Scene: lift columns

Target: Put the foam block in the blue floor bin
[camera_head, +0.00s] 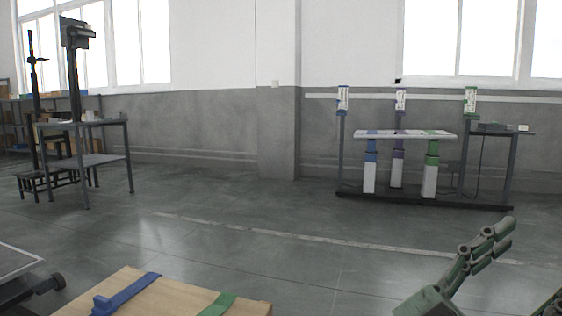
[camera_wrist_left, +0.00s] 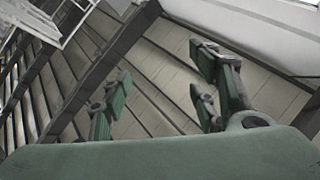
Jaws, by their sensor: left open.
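I see neither a foam block nor a blue floor bin in these views. In the left wrist view my left gripper (camera_wrist_left: 160,95) is open, its green and grey fingers well apart with nothing between them. A green gripper with grey joints stands at the bottom right of the head view, which I take to be my right gripper (camera_head: 520,268). One finger points up and right; only a bit of another part shows at the right edge. Its arm is out of frame, and I cannot tell its opening.
A wooden surface (camera_head: 165,299) with a blue bar (camera_head: 128,293) and a green bar (camera_head: 218,304) is at the front left. A metal table (camera_head: 98,159) stands further left. Several columns with a white shelf (camera_head: 405,135) stand at the right wall. The middle floor is clear.

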